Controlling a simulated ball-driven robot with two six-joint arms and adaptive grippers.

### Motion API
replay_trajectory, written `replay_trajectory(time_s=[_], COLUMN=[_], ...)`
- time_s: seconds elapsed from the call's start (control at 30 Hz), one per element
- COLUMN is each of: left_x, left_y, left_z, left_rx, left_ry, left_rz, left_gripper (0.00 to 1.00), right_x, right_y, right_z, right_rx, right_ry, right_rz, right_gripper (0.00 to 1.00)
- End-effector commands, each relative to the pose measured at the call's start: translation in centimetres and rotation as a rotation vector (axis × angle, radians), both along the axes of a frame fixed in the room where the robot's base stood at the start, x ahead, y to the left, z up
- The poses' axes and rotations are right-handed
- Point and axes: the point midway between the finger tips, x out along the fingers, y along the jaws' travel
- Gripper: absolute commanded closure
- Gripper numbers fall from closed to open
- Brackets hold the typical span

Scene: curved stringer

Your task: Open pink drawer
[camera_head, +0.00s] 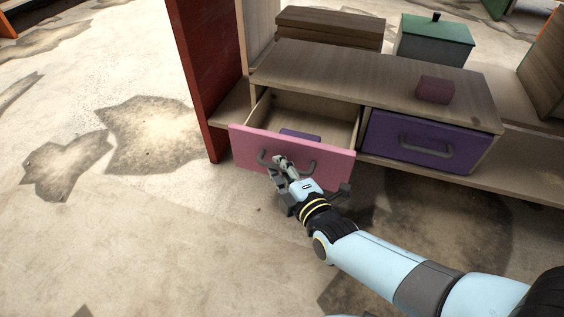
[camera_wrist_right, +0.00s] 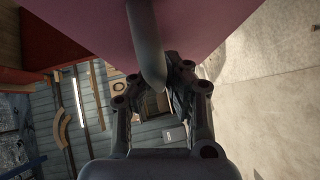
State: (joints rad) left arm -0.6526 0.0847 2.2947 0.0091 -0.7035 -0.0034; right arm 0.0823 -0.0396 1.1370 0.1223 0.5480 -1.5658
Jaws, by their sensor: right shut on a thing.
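The pink drawer (camera_head: 328,161) stands pulled out from the left half of a low wooden cabinet, with its inside showing. A purple block (camera_head: 300,135) lies in it near the front panel. My right gripper (camera_head: 281,163) is at the drawer's front, shut on the grey drawer handle (camera_head: 309,168). In the right wrist view, the handle (camera_wrist_right: 146,45) runs down between the fingers of my right gripper (camera_wrist_right: 152,85), below the pink drawer front (camera_wrist_right: 210,25). My left gripper is in neither view.
A shut purple drawer (camera_head: 410,141) is on the right half of the cabinet. A dark red block (camera_head: 435,90) lies on the wooden cabinet top (camera_head: 340,70). A red upright panel (camera_head: 208,80) stands close left of the pink drawer. The floor in front is clear.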

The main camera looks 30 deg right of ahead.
Motion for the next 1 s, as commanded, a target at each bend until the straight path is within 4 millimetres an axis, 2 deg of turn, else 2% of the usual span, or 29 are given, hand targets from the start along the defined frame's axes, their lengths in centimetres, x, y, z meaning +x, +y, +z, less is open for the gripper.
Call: replay_trajectory(time_s=[0.2, 0.23, 0.4, 0.67, 0.77, 0.87, 1.0], left_x=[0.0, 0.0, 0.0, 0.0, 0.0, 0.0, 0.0], left_y=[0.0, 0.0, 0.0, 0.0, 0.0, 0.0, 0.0], left_z=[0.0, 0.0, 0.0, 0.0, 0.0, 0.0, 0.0], left_rx=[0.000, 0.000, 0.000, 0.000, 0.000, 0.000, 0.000], left_ry=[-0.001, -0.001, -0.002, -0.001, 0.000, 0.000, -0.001], left_rz=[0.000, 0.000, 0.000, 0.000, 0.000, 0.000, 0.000], left_gripper=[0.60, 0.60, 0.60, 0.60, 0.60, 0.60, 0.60], right_x=[0.2, 0.2, 0.1, 0.0, -0.7, -2.4, -5.6], right_y=[-0.1, -0.1, -0.1, 0.0, 0.0, 0.1, 0.3], right_z=[0.4, 0.4, 0.2, 0.1, 0.2, 0.3, 0.7], right_rx=[0.002, 0.002, 0.001, 0.001, 0.001, 0.002, 0.002], right_ry=[-0.010, -0.010, -0.007, -0.003, -0.002, 0.000, 0.000], right_rz=[-0.002, -0.002, -0.001, -0.001, 0.000, -0.001, -0.001], right_gripper=[1.00, 0.85, 0.64, 0.64, 0.64, 0.64, 0.64])
